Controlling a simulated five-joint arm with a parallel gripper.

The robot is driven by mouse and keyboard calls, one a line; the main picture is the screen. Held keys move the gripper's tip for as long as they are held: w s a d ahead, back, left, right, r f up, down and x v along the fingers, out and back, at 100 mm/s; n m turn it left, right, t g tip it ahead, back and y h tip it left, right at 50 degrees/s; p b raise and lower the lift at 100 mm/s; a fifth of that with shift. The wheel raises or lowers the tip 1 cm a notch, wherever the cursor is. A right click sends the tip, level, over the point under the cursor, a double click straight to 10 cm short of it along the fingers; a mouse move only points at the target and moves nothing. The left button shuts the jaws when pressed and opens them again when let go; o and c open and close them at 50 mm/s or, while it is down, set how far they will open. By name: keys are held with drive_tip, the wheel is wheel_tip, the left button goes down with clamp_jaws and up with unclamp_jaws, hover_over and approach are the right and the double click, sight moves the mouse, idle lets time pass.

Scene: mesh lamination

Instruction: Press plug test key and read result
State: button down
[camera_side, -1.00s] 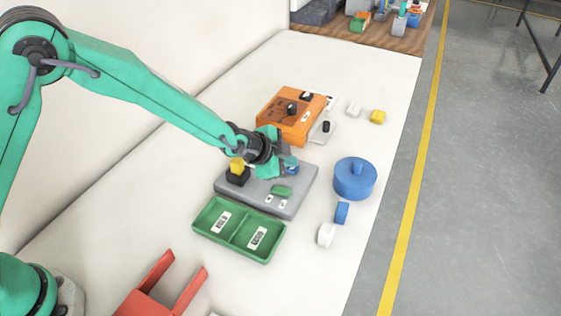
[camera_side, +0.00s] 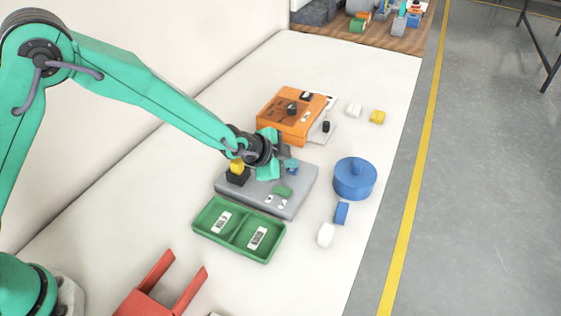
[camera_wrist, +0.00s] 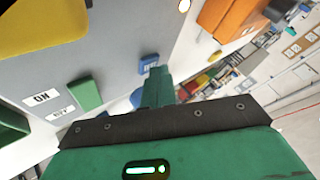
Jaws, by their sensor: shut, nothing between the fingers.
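The grey test fixture (camera_side: 240,196) lies mid-table. A green key (camera_side: 283,191) and two small white labels are on its top; the key also shows in the wrist view (camera_wrist: 88,93). A yellow block (camera_side: 237,166) sits in a black holder on its left. A small blue part (camera_wrist: 148,63) is at the fixture's far edge, partly hidden by my gripper in the side view. My gripper (camera_side: 286,161) is shut and empty above the fixture's far right part, beside the blue part, apart from the green key.
A green two-part tray (camera_side: 239,232) lies in front. An orange box (camera_side: 285,120) stands behind. A red forked stand (camera_side: 160,290) is at the front left.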

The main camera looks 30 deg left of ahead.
sight(288, 170)
drive_tip(key=shift+r, duration=0.85)
drive_tip(key=shift+r, duration=0.15)
drive_tip(key=shift+r, duration=2.35)
drive_tip(key=shift+a+r, duration=0.1)
